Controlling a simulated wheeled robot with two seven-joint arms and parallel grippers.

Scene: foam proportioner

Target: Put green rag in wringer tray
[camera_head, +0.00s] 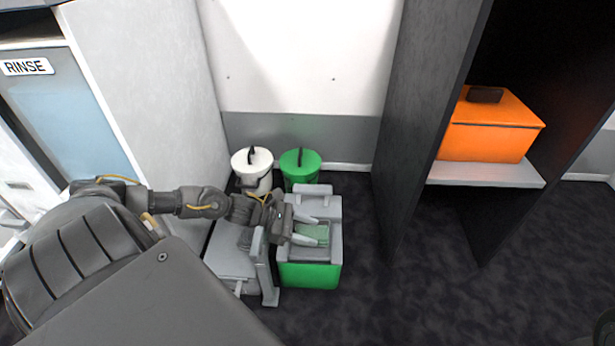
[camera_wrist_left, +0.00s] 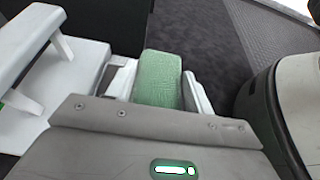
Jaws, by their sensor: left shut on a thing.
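The green rag (camera_head: 315,234) is pinched between the pale fingers of my left gripper (camera_head: 308,229). It lies over the grey wringer tray (camera_head: 335,252), which sits on top of a green bucket (camera_head: 308,276). In the left wrist view the rag (camera_wrist_left: 158,80) is a textured block with a finger on each side. The pale wringer part with a raised bar (camera_wrist_left: 32,45) shows at its left there. I cannot tell whether the rag touches the tray floor. My right gripper is not in view.
A white lidded bucket (camera_head: 252,168) and a green lidded bucket (camera_head: 299,168) stand behind. A grey upright frame (camera_head: 265,268) stands left of the wringer. An orange box (camera_head: 490,130) sits on a shelf at right. Dark floor (camera_head: 410,290) is free to the right.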

